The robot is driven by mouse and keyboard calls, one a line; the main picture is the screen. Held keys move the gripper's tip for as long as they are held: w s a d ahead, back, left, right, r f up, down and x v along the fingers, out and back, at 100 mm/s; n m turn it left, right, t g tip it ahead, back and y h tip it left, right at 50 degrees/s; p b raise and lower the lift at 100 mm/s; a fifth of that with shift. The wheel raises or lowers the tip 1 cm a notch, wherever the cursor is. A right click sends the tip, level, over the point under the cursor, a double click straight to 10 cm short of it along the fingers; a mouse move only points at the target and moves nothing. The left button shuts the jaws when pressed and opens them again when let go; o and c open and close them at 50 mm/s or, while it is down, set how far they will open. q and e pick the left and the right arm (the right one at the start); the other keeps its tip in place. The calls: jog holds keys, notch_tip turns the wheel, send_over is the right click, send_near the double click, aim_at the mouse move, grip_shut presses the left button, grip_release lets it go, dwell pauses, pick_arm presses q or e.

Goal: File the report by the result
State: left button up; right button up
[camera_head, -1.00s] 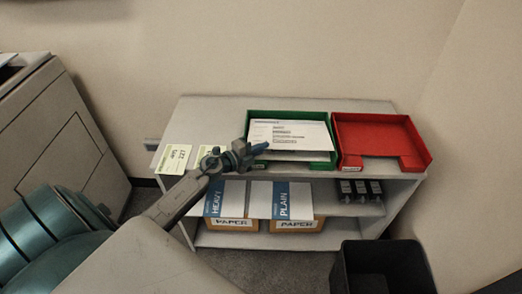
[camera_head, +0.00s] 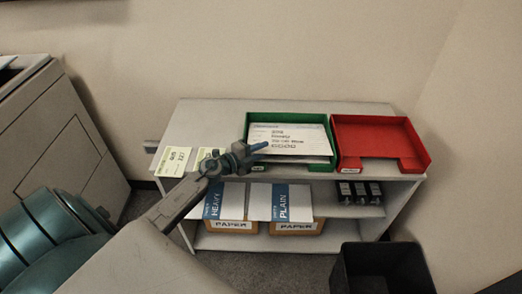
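A white printed report (camera_head: 291,137) lies in the green tray (camera_head: 327,120) on top of the shelf unit, over another white sheet whose edge shows below it. The red tray (camera_head: 378,133) stands to the right of the green one and looks empty. My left gripper (camera_head: 263,147) is at the left front of the green tray, with its fingertips over the report's left edge. Its fingers overlap in this view, so I cannot tell whether they are apart or closed. My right gripper is not in view.
Pale green numbered cards (camera_head: 173,160) lie at the shelf top's left end. Below are HEAVY (camera_head: 218,205) and PLAIN (camera_head: 281,202) paper packs, and several dark items (camera_head: 361,192). A black bin (camera_head: 383,268) stands in front at right. A grey machine (camera_head: 60,140) is at left.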

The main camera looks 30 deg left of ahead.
pick_arm(q)
jog(key=shift+o, duration=0.5)
jog(key=shift+a+f, duration=0.1)
jog(key=o, duration=0.5)
jog(key=shift+s+a, duration=0.25)
jog(key=shift+s, duration=0.3)
jog(key=shift+r+b+v, duration=0.2)
jog(key=shift+b+v, duration=0.9)
jog(key=shift+v, duration=3.7)
jog(key=shift+d, duration=0.15)
